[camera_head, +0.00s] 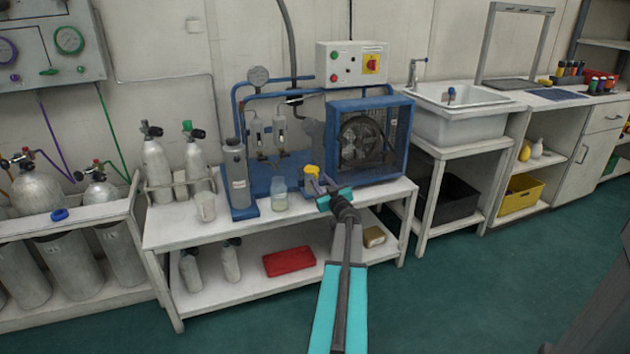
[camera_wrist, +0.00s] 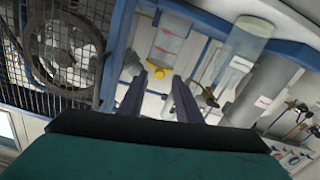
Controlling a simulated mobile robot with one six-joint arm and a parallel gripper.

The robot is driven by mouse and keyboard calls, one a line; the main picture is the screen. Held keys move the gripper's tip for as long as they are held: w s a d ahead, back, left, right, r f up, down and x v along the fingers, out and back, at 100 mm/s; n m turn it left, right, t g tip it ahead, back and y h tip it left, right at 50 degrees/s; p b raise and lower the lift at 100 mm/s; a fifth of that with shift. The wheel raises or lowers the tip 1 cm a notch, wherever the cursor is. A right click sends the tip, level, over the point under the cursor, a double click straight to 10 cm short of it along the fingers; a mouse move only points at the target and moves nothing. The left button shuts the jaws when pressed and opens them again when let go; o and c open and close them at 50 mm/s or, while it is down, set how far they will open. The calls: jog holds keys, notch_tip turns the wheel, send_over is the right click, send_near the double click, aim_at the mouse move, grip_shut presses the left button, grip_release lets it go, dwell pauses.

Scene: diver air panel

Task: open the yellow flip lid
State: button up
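The yellow lid (camera_head: 312,169) sits at the front of the blue compressor base on the bench, on top of a small body partly hidden by my gripper. My gripper (camera_head: 322,182) is just in front and to the right of it. In the wrist view the two dark fingers of my gripper (camera_wrist: 159,77) stand apart with nothing held between them. A yellow piece (camera_wrist: 158,71) on a clear container shows between and beyond the fingertips. I cannot tell whether they touch it. A second yellow piece (camera_wrist: 226,108) shows farther right. Whether the lid is open is too small to tell.
A clear jar (camera_head: 279,194) and a grey cylinder (camera_head: 237,178) stand left of the lid. The caged fan (camera_head: 366,140) is behind right. A white cup (camera_head: 206,207) stands at the bench's left, and a sink (camera_head: 462,112) is farther right. The floor in front is clear.

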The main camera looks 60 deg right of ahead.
aim_at(316, 176)
jog(key=shift+b+x, duration=0.35)
jog(key=shift+x, duration=1.95)
grip_shut()
jog(key=shift+w+r, duration=0.1)
jog(key=shift+r, duration=0.05)
